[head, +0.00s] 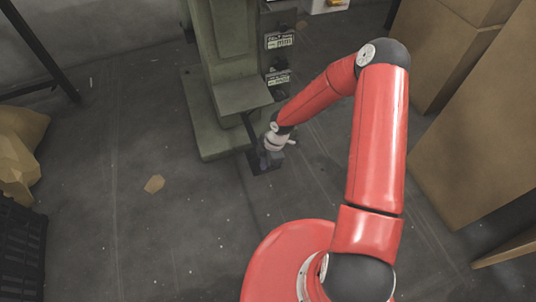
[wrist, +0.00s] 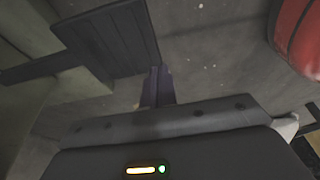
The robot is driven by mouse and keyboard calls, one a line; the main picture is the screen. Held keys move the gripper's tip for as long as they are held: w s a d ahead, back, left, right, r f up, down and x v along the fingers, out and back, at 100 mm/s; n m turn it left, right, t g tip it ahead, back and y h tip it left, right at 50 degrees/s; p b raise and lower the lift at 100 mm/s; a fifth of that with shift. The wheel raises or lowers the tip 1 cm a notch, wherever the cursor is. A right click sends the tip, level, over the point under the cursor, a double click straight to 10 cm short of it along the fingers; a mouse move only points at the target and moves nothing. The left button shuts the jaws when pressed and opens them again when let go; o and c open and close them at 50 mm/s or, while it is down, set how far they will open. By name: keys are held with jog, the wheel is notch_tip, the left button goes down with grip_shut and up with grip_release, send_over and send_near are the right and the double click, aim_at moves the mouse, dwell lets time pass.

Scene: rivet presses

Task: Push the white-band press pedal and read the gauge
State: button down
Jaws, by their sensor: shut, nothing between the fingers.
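A green press (head: 225,55) stands at the top middle of the head view; its upper part is cut off, and I see no white band or gauge on it. A dark pedal (head: 259,165) sits low at the press's right front, partly covered by my gripper. In the wrist view the pedal (wrist: 108,38) is a dark ribbed plate on a bar running left. My gripper (wrist: 157,72) is shut and empty, its fingertips at the plate's near right edge. In the head view my gripper (head: 272,157) is down beside the pedal. I cannot tell whether they touch.
Brown boxes (head: 485,110) stand along the right. A black crate (head: 20,250) and a tan sack (head: 18,150) lie at the left. A small tan scrap (head: 154,184) lies on the floor. The floor left of my arm is mostly clear.

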aim_at(263, 172)
jog(key=shift+f, duration=1.45)
